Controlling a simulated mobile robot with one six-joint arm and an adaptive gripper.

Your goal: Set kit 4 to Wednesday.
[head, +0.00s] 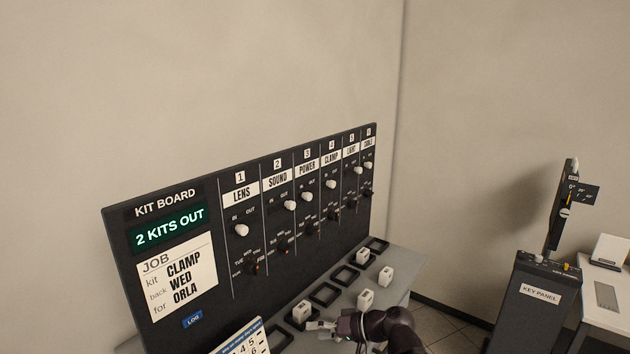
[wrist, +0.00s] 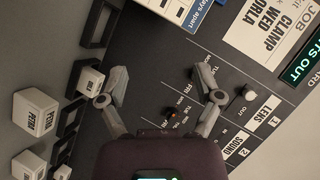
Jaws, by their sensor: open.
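The kit board (head: 225,270) stands at the left in the head view. Its column 4, labelled CLAMP (head: 331,158), has a white IN/OUT knob (head: 331,184) and below it a small dark day dial (head: 335,215). The dial's setting is too small to read. My gripper (head: 318,325) is low in front of the board, near the white blocks and well below column 4. In the wrist view my gripper (wrist: 163,75) is open with nothing between its fingers. Behind it there are the LENS label (wrist: 265,108) and the SOUND label (wrist: 237,146); the CLAMP column is not seen there.
The job card (head: 177,277) reads CLAMP, WED, ORLA; the display (head: 170,227) reads 2 KITS OUT. White blocks (head: 365,299) and dark square frames (head: 325,294) lie on the grey ledge below the board. A calendar (head: 246,342) stands at front. A key panel (head: 541,291) is at right.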

